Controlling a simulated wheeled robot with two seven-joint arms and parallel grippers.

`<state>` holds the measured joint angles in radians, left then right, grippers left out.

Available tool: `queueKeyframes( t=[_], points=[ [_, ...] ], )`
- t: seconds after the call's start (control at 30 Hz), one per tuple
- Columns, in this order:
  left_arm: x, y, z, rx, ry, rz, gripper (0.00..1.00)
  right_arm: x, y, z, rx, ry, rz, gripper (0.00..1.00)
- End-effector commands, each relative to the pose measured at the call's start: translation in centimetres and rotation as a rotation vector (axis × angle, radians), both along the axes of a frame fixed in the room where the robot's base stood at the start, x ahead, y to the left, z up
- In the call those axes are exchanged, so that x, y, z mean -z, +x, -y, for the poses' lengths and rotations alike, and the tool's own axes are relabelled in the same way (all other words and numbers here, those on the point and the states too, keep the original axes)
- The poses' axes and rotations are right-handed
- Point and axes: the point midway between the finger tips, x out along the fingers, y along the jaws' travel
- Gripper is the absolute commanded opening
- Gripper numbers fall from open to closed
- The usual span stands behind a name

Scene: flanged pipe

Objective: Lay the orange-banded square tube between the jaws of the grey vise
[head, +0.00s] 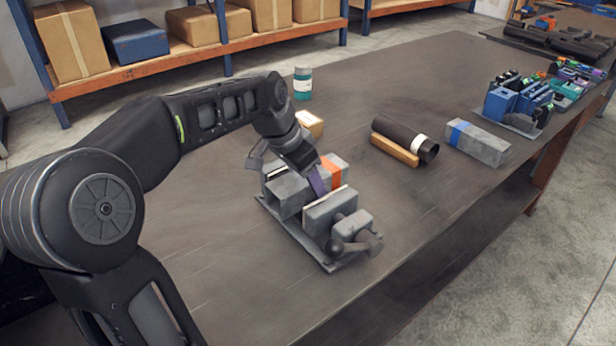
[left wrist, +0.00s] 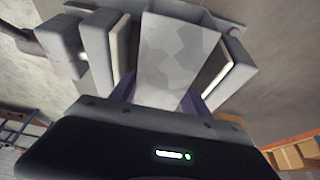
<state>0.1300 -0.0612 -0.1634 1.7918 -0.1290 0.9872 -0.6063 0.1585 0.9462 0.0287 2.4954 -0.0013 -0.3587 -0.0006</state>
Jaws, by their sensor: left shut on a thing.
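The orange-banded square tube (head: 332,170) is grey and lies between the jaws of the grey vise (head: 322,212), with its orange band at the far end. In the left wrist view the tube (left wrist: 178,52) sits between two pale-lined jaws of the vise (left wrist: 97,45), with a narrow gap visible on at least one side. My left gripper (head: 317,178) is shut on the tube from above, its purple fingers at the tube's sides. The tube's underside and its contact with the vise are hidden. My right gripper is not in view.
A blue-banded square tube (head: 477,143) and a dark pipe (head: 402,138) beside a tan block (head: 394,150) lie to the right. A green-and-white can (head: 302,83) and a small box (head: 310,123) stand behind. The bench is clear between.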

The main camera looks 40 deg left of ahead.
Motion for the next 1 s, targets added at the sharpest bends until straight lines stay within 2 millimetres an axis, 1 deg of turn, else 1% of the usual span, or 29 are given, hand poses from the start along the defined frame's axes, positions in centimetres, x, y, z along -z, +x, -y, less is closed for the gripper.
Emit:
queueKeyframes(
  t=[0.03, 0.2, 0.6, 0.63, 0.9, 0.93, 1.0],
  points=[
    [0.62, 0.05, -0.02, 0.000, 0.000, 0.003, 0.00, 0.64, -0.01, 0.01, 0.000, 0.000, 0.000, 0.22],
    [1.34, 0.06, -0.02, -0.001, 0.001, 0.003, 0.00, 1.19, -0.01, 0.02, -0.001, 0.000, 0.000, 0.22],
    [1.47, 0.07, -0.01, 0.000, 0.000, 0.003, 0.00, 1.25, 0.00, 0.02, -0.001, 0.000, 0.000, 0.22],
    [1.47, 0.07, -0.01, 0.000, 0.000, 0.003, 0.56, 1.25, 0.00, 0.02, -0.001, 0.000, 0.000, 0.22],
    [1.54, 0.04, 0.01, 0.000, 0.000, 0.002, 0.78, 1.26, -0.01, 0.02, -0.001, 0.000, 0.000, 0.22],
    [1.54, 0.03, 0.02, 0.000, -0.001, 0.002, 0.80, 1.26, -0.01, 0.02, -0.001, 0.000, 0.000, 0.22],
    [1.58, 0.02, 0.05, 0.000, -0.001, 0.001, 0.80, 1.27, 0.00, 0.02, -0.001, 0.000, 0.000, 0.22]
  ],
)
